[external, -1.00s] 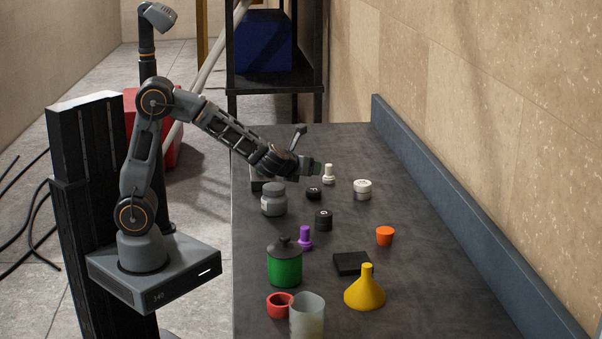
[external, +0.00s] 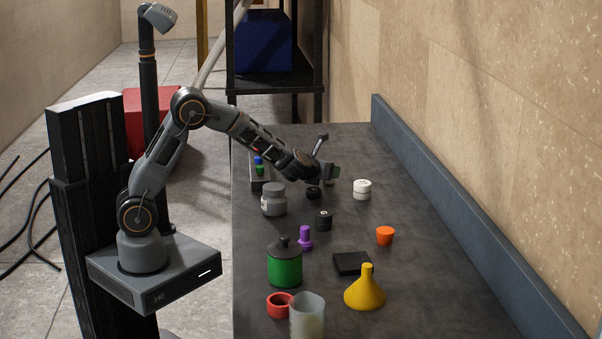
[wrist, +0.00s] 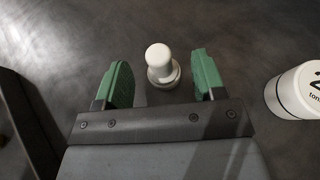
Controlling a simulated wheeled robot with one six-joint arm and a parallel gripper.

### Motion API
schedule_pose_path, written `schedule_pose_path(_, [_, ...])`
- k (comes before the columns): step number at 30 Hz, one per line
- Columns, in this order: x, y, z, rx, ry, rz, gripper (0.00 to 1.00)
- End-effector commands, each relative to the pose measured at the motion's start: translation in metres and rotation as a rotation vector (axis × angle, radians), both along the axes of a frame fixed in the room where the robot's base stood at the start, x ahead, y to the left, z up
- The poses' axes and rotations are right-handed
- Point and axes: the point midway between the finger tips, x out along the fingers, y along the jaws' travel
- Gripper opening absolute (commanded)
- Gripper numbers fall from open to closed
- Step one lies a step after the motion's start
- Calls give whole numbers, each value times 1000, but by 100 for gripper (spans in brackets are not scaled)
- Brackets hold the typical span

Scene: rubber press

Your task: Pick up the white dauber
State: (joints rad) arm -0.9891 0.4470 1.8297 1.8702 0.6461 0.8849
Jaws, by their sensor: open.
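The white dauber (wrist: 159,60) stands upright on the dark bench in the wrist view, with a rounded knob on a wider round base. My gripper (wrist: 160,80) is open, its two green finger pads to the left and right of the dauber. The dauber is a little beyond the gripper's palm, and no pad visibly touches it. In the external view my gripper (external: 328,174) is low over the far part of the bench and hides most or all of the dauber.
A white jar (external: 362,190) stands right of my gripper and also shows in the wrist view (wrist: 300,92). A black cap (external: 313,192) and a grey jar (external: 273,200) are close by. A purple dauber (external: 305,237) and an orange cup (external: 385,236) stand nearer the camera.

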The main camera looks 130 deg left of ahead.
Motion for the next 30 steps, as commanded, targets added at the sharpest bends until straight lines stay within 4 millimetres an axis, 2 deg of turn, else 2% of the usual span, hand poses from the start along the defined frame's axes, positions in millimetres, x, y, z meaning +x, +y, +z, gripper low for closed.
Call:
schedule_pose_path(6, [-2, 21, -9, -1, -1, 1, 64])
schedule_pose_path(15, [-2, 23, -10, 0, -1, 0, 64])
schedule_pose_path(30, [-2, 23, -10, 0, -1, 0, 16])
